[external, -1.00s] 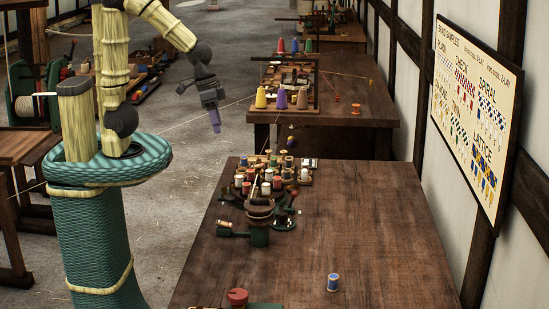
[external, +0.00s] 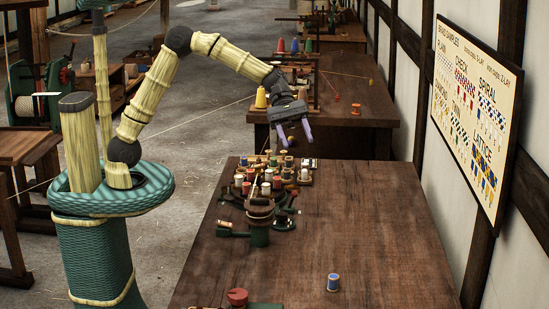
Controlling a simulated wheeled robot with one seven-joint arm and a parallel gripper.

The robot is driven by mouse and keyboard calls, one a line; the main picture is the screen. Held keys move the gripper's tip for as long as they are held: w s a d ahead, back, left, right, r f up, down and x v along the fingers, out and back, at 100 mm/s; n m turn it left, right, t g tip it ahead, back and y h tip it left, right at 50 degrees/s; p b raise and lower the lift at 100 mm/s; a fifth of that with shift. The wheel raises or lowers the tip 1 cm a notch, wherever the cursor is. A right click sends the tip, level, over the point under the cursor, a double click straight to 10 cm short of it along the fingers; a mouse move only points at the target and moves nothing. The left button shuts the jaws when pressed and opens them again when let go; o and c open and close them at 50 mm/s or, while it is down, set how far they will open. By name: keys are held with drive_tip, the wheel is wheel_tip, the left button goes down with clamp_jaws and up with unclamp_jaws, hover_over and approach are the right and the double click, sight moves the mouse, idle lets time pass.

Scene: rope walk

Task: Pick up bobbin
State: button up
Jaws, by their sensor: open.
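My gripper (external: 295,137) is open and empty, with its two purple fingers pointing down. In the picture it appears above the back of the near table, over a cluster of bobbins (external: 266,188) in several colours. The height of the gripper over them is hard to judge. A separate bobbin with blue thread and pale ends (external: 333,282) stands upright alone near the table's front, well away from the gripper. The view does not show which bobbin the task means.
A round wooden and green device (external: 259,220) stands in front of the cluster on the near table (external: 370,215). A red-topped item (external: 237,296) sits at the front edge. The table's right side is clear. A second table (external: 350,100) with cones of thread stands behind.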

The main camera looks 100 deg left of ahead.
drive_tip(key=w+a+r+n+t+h+b, duration=0.1)
drive_tip(key=w+r+n+h+b, duration=0.1)
drive_tip(key=w+n, duration=0.15)
wheel_tip(320, 180, down, 31)
drive_tip(key=shift+w+a+r+p, duration=0.15)
drive_tip(key=shift+w+p, duration=0.1)
drive_tip(key=shift+p, duration=0.15)
drive_tip(key=p+x, duration=0.2)
drive_tip(key=x, duration=1)
drive_tip(key=shift+w, duration=0.2)
drive_tip(key=shift+r, duration=0.1)
